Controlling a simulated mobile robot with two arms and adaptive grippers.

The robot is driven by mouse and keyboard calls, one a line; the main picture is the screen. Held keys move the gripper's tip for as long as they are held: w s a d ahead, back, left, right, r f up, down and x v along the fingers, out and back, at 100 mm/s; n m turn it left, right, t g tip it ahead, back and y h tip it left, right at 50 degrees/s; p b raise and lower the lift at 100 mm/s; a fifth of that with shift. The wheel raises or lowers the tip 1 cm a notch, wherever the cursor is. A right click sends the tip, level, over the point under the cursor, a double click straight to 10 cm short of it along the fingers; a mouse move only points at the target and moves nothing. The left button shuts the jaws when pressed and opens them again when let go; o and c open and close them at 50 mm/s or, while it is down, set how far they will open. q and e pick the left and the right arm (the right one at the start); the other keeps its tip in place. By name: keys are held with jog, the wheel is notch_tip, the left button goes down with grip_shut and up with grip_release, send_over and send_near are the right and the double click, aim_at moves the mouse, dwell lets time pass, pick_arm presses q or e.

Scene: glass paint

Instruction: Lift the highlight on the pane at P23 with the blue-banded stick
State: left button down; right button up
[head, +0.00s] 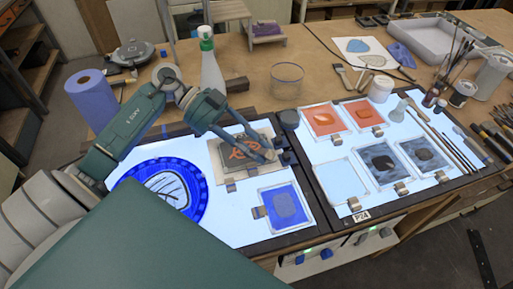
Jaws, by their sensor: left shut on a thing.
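My left gripper (281,148) reaches in from the left, over the right part of the left light panel (240,236). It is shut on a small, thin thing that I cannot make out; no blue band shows. Just below it in the picture is a blue pane (284,205) with a paler patch, held by metal clips. A pane with a red-orange design (233,153) lies to its left, partly behind the arm. I cannot read a P23 label on any pane; a P24 label (362,216) is on the right panel's front edge. My right gripper is not in view.
The right light panel (415,205) carries orange and grey panes, a clear pane (343,181), and several sticks or brushes (456,150). A dark pot (289,118) stands between the panels.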

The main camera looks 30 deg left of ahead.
pick_arm(q)
jog(key=shift+f, duration=0.15)
dwell(0.5)
jog(key=shift+f, duration=0.25)
dwell(0.5)
jog(key=shift+w+d, duration=0.2)
jog(key=shift+w+d+f, duration=0.1)
jog(key=shift+w+d, duration=0.45)
jog(key=shift+w, duration=0.05)
